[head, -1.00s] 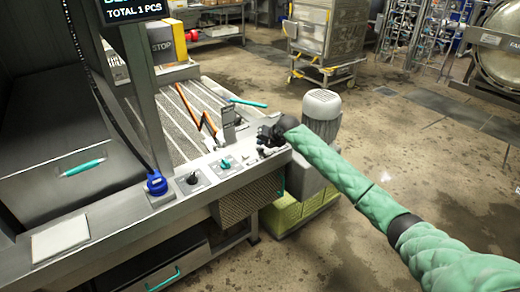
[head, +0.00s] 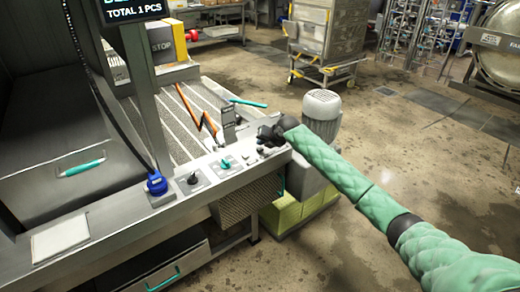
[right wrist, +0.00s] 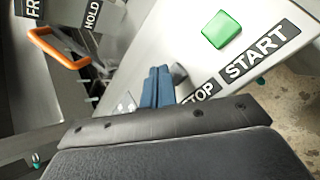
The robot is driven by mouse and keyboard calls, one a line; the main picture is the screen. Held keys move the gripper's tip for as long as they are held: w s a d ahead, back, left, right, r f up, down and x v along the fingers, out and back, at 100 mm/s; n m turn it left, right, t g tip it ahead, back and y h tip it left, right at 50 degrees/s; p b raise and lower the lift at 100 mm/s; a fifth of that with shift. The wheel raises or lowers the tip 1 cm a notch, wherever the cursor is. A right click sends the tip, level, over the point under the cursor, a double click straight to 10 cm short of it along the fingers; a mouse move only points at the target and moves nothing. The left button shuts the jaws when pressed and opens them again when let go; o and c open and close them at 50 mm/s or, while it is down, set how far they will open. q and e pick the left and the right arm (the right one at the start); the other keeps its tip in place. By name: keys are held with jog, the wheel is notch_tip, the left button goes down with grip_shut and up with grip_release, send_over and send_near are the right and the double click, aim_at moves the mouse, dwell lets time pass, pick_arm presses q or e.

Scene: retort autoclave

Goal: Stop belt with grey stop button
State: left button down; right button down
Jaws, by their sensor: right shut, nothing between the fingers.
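The grey stop button (right wrist: 179,72) shows in the right wrist view on a pale metal panel, beside the partly covered STOP label (right wrist: 200,91). My right gripper (right wrist: 157,82) is shut and empty, with its blue fingertips close beside the button, on its left. I cannot tell whether they touch it. A square green start button (right wrist: 221,30) lies to the upper right, by the START label (right wrist: 257,50). In the head view, my right gripper (head: 264,138) is over the right end of the machine's front ledge and hides most of the panel there. My left gripper is out of view.
The ledge carries a black knob (head: 193,178), a teal knob (head: 225,163) and a blue connector (head: 156,183). A ridged belt (head: 185,122) lies behind. An orange handle (right wrist: 60,48) stands by the HOLD label. A grey motor (head: 321,110) stands right of the ledge.

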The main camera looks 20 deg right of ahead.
aim_at(262, 150)
jog(key=shift+f, duration=0.1)
jog(key=shift+f, duration=0.3)
jog(key=shift+f+b, duration=0.4)
jog(key=shift+f, duration=0.15)
dwell(1.2)
jog(key=shift+r, duration=0.15)
jog(key=shift+r+p, duration=0.45)
jog(key=shift+r, duration=0.4)
jog(key=shift+r+p, duration=1.35)
jog(key=shift+r, duration=1.15)
